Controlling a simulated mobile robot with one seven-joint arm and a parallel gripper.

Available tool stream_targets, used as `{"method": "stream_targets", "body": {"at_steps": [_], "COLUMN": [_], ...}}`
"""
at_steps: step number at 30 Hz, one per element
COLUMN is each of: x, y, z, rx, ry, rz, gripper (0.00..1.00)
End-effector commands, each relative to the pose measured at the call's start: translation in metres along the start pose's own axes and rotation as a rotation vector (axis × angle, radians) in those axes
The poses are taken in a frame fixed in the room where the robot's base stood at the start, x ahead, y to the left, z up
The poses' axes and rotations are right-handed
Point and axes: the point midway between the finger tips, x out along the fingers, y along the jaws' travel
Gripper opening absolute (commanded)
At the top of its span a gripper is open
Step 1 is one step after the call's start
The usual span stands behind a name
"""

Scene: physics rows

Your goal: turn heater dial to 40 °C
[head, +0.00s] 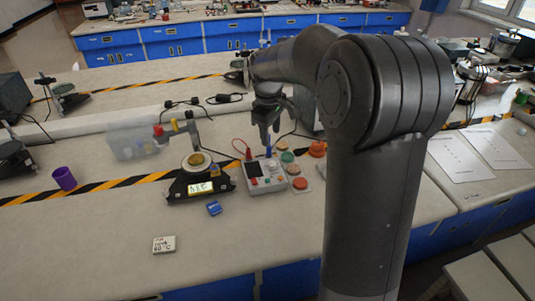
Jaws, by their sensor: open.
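My gripper (268,140) points down just above the back of a pale grey control box (266,187) with a dark panel and red and blue plugs. Its jaws are open, and no object shows between them. The box has small knobs on its face, too small for me to read a setting. I cannot tell which of them is the heater dial. Left of the box, a black device (181,190) with a lit display (201,187) carries a round yellowish dish (197,161). A small white card (164,244) in front appears to read 60 °C.
Several coloured round pieces, including an orange one (300,183), lie close right of the box. The front left bench is mostly clear.

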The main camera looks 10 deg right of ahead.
Motion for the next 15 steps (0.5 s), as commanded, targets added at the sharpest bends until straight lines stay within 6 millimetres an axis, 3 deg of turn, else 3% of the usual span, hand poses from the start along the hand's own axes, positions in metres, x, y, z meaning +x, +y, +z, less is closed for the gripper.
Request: {"method": "stream_targets", "body": {"at_steps": [1,7,15], "x": [0.015,0.06,0.088], "y": [0.011,0.044,0.062], "z": [-0.006,-0.024,-0.032], "rx": [-0.026,-0.134,-0.195], "ry": [-0.006,-0.011,-0.006], "rz": [-0.023,-0.085,-0.121], "gripper": [0.48,0.48,0.48]}}
